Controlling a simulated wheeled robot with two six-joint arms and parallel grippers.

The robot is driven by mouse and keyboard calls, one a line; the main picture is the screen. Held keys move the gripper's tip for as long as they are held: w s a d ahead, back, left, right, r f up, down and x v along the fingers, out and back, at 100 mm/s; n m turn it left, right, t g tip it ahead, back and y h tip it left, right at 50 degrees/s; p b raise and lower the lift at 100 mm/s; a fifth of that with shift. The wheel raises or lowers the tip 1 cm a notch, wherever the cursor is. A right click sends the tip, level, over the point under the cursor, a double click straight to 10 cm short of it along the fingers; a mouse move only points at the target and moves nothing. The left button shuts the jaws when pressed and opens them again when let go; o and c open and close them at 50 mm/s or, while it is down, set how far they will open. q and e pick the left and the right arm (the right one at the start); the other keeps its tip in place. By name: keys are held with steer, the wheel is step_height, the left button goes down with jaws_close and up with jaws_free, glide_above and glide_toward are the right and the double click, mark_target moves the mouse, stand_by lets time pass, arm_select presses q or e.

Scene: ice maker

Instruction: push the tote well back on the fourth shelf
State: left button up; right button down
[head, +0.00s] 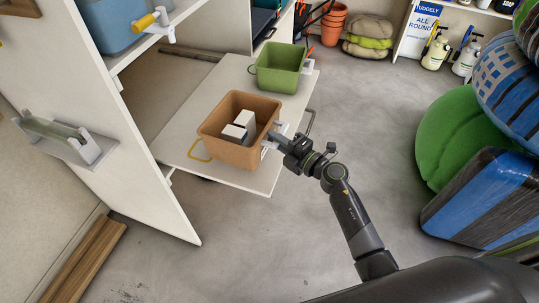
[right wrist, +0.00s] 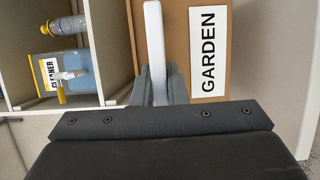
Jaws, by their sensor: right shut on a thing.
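A brown tote (head: 228,152) with white blocks (head: 244,121) inside sits upright on a low white shelf board (head: 262,185). A green tote (head: 279,66) stands behind it on the same board. My right gripper (head: 272,141) is at the brown tote's right side, shut on its white handle. In the right wrist view the white handle (right wrist: 155,38) is between the fingers (right wrist: 157,88), beside a GARDEN label (right wrist: 208,50) on the brown tote wall (right wrist: 177,35). My left gripper is not in view.
A white side panel (head: 95,150) stands left of the board. A higher shelf holds a blue container with a yellow tap (head: 148,22). Stacked pots (head: 333,22) stand at the back. Green and blue bulky items (head: 455,135) are at right. Grey floor (head: 365,120) lies clear between.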

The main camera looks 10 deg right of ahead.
step_height(320, 180, down, 5)
steer(key=shift+f+b, duration=0.1)
steer(key=shift+b, duration=0.9)
steer(key=c, duration=1.5)
jaws_free()
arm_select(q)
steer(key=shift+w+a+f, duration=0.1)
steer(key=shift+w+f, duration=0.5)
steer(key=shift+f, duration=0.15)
arm_select(e)
steer(key=shift+o, duration=0.2)
steer(key=shift+f+b, duration=0.4)
steer(key=shift+b, duration=0.15)
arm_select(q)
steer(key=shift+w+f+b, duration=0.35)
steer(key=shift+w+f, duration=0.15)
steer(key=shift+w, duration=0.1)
arm_select(e)
steer(key=v, duration=1.7)
steer(key=shift+s+d+r, duration=0.2)
steer(key=shift+r, duration=0.1)
